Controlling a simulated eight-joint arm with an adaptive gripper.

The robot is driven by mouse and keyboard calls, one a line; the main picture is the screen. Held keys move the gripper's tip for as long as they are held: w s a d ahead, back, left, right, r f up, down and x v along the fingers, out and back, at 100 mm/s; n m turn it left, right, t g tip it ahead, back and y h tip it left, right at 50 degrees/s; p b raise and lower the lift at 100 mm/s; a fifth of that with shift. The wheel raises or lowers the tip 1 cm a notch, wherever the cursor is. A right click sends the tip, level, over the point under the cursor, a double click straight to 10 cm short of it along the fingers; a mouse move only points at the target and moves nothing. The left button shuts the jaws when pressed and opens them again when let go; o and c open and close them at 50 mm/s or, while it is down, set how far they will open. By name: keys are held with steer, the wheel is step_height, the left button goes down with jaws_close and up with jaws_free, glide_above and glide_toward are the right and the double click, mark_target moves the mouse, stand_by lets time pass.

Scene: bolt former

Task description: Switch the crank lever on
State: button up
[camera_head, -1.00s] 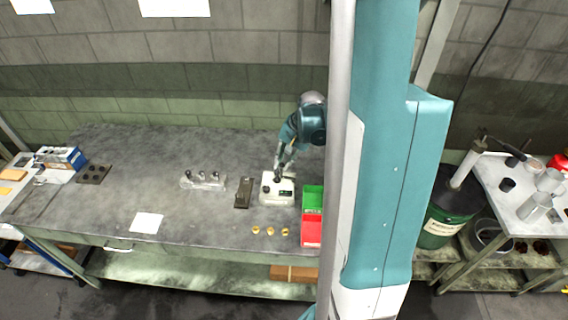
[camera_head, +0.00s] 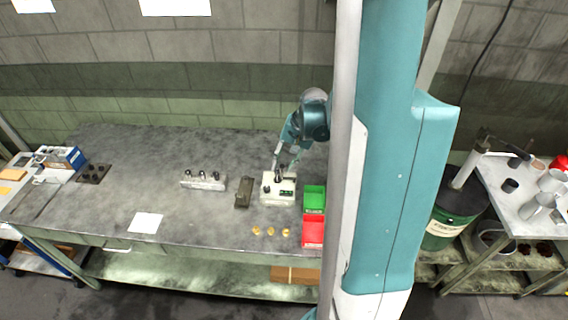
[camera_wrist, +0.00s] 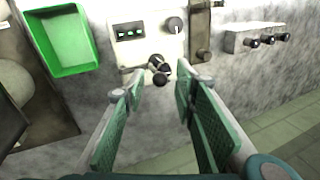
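A white box (camera_head: 268,198) stands on the workbench, with a small display and a round dark knob (camera_wrist: 174,25) on its face in the wrist view. A dark lever with black ball ends (camera_wrist: 158,68) sits at the box's near edge; it looks like the crank lever. My gripper (camera_wrist: 159,86) is open, its two green-padded fingers apart on either side of the lever's line. The lever shows between the fingertips, with no clear contact. In the head view my gripper (camera_head: 284,169) is right above the box and partly hides its top.
A green bin (camera_head: 314,198) and a red bin (camera_head: 312,232) stand just right of the box. A dark block (camera_head: 244,192) and a grey block with three black knobs (camera_head: 203,182) stand to its left. Yellow rings (camera_head: 270,231) lie in front. The bench's left middle is mostly clear.

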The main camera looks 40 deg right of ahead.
steer(key=shift+r, duration=0.15)
steer(key=v, duration=1.1)
steer(key=shift+s+r, duration=0.2)
steer(key=shift+r, duration=0.1)
steer(key=shift+d, duration=0.1)
stand_by(0.7)
steer(key=s+a+r+n+t+b, duration=0.1)
steer(key=s+a+n+b, duration=0.1)
steer(key=a, duration=0.8)
steer(key=s+a+r+n+t+h+b, duration=0.1)
steer(key=s+a+n, duration=0.4)
steer(key=a, duration=0.6)
steer(key=s+a+r+n+t+h+b, duration=0.1)
steer(key=s+a+n+t+b, duration=0.1)
steer(key=a, duration=0.9)
steer(key=shift+s+r+n+b, duration=0.3)
steer(key=shift+s+n+b, duration=0.45)
steer(key=shift+s, duration=0.2)
steer(key=shift+o, duration=0.2)
steer(key=shift+w+r, duration=0.1)
stand_by(1.2)
